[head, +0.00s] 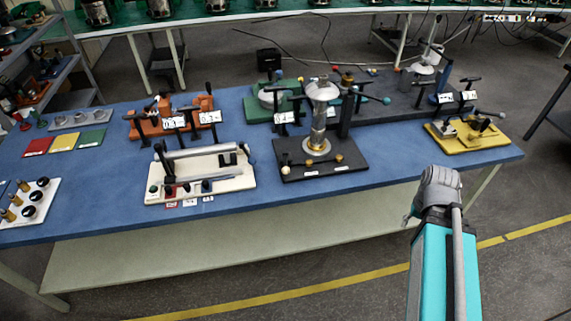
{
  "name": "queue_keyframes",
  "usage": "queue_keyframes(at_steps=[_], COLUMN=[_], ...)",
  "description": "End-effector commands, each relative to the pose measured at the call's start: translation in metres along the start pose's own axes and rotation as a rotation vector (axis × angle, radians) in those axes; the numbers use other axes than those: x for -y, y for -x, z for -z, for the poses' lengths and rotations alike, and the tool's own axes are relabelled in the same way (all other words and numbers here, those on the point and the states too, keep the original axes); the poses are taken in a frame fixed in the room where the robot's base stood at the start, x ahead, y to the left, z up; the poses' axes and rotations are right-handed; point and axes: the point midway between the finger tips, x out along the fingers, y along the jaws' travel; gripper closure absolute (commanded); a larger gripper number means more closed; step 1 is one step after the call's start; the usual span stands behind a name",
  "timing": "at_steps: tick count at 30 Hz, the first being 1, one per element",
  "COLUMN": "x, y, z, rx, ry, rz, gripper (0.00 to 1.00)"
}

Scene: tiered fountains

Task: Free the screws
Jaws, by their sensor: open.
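No loose screws can be made out at this size. Several fixtures with handles and knobs that may be screws stand on the blue table (330,190). A white-based fixture (240,178) holds a silver bar with dark handles. A black-based fixture (350,175) carries an upright silver cylinder (319,125). Behind are an orange fixture (150,122) and a green fixture (262,108), with dark T-handles. A yellow-based fixture (485,143) sits near the right end. My gripper (440,180) is open, in front of the table's right front edge, apart from every fixture. Its fingers are hard to make out.
A white board (40,190) with black knobs and brass posts lies at the left front. Red (38,146), yellow and green pads lie behind it. A long dark base (405,112) fills the back right. Bare blue surface runs along the table's front right.

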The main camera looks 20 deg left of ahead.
Motion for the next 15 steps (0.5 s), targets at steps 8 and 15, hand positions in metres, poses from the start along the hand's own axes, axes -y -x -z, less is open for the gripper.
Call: queue_keyframes(at_steps=[8,15], x=[0.004,0.035], y=[0.001,0.005], z=[0.004,0.029], rx=[-0.005,-0.045], ry=[0.005,0.043], rz=[0.001,0.016], gripper=[0.45,0.45])
